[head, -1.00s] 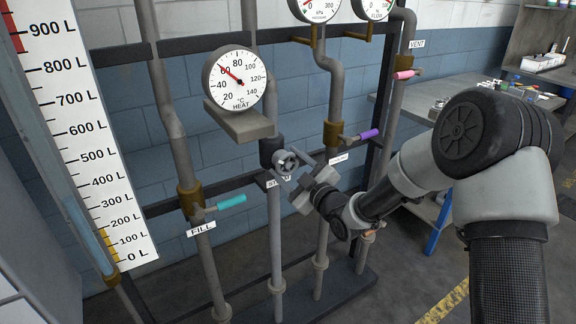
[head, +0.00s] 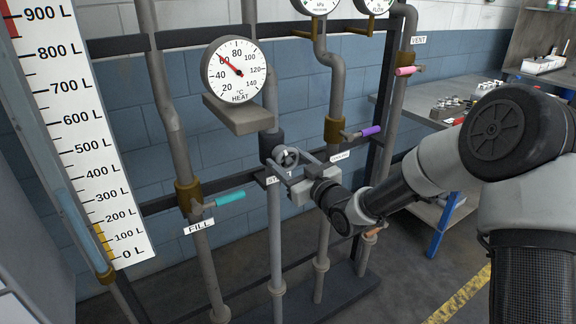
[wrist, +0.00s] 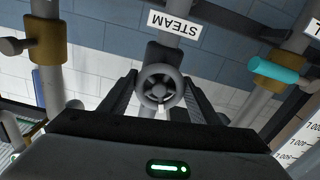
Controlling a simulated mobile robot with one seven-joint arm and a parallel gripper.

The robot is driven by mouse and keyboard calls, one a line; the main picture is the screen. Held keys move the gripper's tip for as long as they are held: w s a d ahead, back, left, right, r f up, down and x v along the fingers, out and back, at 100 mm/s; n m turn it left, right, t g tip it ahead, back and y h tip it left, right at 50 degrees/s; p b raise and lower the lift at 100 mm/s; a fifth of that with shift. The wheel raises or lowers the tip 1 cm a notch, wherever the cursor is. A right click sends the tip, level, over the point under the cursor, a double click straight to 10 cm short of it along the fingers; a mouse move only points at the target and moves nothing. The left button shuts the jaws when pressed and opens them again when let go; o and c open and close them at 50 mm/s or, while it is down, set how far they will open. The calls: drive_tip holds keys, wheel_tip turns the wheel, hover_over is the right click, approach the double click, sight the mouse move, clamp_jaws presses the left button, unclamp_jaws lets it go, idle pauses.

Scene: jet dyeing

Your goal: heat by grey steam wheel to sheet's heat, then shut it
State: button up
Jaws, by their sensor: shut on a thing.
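The grey steam wheel (head: 287,157) sits on the steam pipe below the heat dial, beside a partly hidden label. In the wrist view the small spoked wheel (wrist: 160,88) is between my two fingers, under the upside-down STEAM label (wrist: 174,23). My gripper (head: 290,168) is shut on the wheel, with a finger on either side of it. The round white heat dial (head: 236,71) is marked in °C; its red needle points at about 60. The sheet with the heat value does not show in these views.
The teal fill handle (head: 229,197) is to the left, the purple handle (head: 371,131) to the right, and the pink vent handle (head: 405,71) further right. A litre scale (head: 88,150) stands at far left. A workbench (head: 430,105) stands at right.

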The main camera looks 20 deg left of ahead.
drive_tip(key=shift+m, duration=2)
drive_tip(key=shift+s+b, duration=0.1)
drive_tip(key=shift+b, duration=0.2)
drive_tip(key=o, duration=1)
drive_tip(key=shift+o, duration=0.2)
drive_tip(key=p+v, duration=0.1)
drive_tip(key=v, duration=1.6)
drive_tip(key=shift+s, duration=0.2)
drive_tip(key=shift+d, duration=0.1)
